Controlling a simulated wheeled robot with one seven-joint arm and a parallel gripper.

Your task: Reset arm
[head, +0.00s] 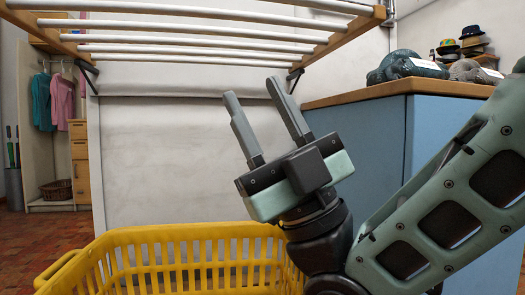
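My gripper (254,110) is in the middle of the head view, pointing up and a little to the left. Its two grey fingers stand apart with nothing between them. My arm comes in from the lower right and bends up to the gripper. The gripper is in front of a pale wall, above the rim of a yellow basket.
The yellow slatted basket (190,232) stands at the bottom; its inside is mostly out of view. A drying rack with white rods (200,39) hangs above. A blue cabinet (370,135) with a wooden top (385,93) is on the right. A wardrobe is at left.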

